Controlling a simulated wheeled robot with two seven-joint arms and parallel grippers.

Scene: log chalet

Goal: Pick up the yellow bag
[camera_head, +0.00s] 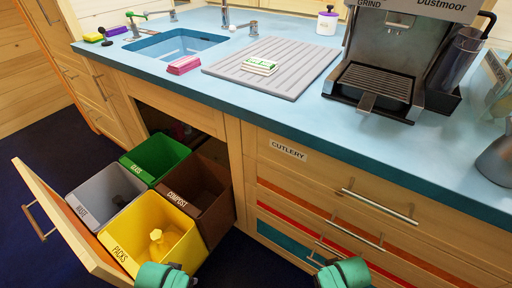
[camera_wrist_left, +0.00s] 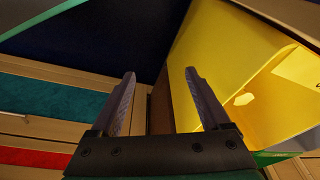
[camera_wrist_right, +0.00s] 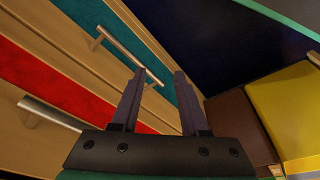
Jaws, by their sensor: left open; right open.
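A yellow bag (camera_head: 157,245) with a narrow, knotted-looking top stands inside the yellow bin (camera_head: 122,238) marked PACKS. In the left wrist view a small pale yellow top (camera_wrist_left: 243,99) shows inside the bin, right of my fingers. My left gripper (camera_wrist_left: 160,76) is open and empty, beside the yellow bin's wall. In the head view only the green wrist part of each arm shows at the bottom edge. My right gripper (camera_wrist_right: 158,75) is open and empty, in front of the drawer fronts, with the bins off to its right.
The pull-out drawer (camera_head: 62,222) also holds a green bin (camera_head: 150,160), a grey bin (camera_head: 98,190) and a brown compost bin (camera_head: 205,182). Drawers with metal handles (camera_head: 380,207) stand to the right. The blue worktop (camera_head: 300,118) above carries a sink and coffee machine. Dark floor lies around.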

